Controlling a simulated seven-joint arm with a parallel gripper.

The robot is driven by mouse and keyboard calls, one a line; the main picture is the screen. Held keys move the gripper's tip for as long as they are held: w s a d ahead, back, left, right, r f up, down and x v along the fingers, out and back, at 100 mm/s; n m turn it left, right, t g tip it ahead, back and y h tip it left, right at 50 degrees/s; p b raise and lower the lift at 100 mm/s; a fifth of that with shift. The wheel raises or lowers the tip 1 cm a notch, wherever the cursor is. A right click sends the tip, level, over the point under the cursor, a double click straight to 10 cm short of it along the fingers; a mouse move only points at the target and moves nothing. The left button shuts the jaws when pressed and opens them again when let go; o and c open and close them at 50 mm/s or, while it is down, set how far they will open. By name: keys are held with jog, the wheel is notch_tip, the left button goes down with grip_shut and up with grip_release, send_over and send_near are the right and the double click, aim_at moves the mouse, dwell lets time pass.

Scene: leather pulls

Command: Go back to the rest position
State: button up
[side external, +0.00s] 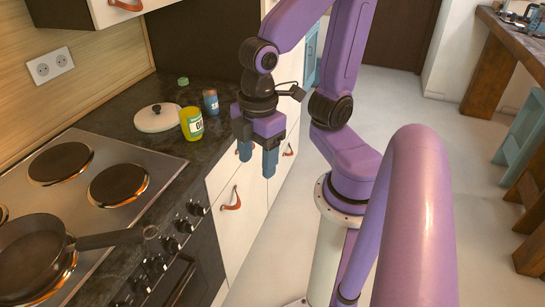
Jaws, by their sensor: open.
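My gripper (257,163) hangs fingers-down in front of the counter edge, with its two blue fingers apart and nothing between them. In the picture it overlaps the white cabinet front. My purple arm rises from its base at the right and bends over toward the counter. The leather pulls are brown straps on the cabinet fronts: one on the lower door (231,200), one on the upper cabinet (126,5).
The dark counter (100,133) holds a yellow-green bottle (191,124), a blue shaker (210,102) and a white lid (157,118). A pan (32,256) sits on the stove (145,213), its handle toward the knobs. Open floor (405,100) lies behind my arm.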

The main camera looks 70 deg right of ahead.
jog(key=s, duration=0.1)
jog(key=d, duration=0.1)
jog(key=s, duration=0.1)
jog(key=shift+s+d+f+m, duration=0.15)
jog(key=shift+s+f+m, duration=0.2)
jog(key=shift+m, duration=0.05)
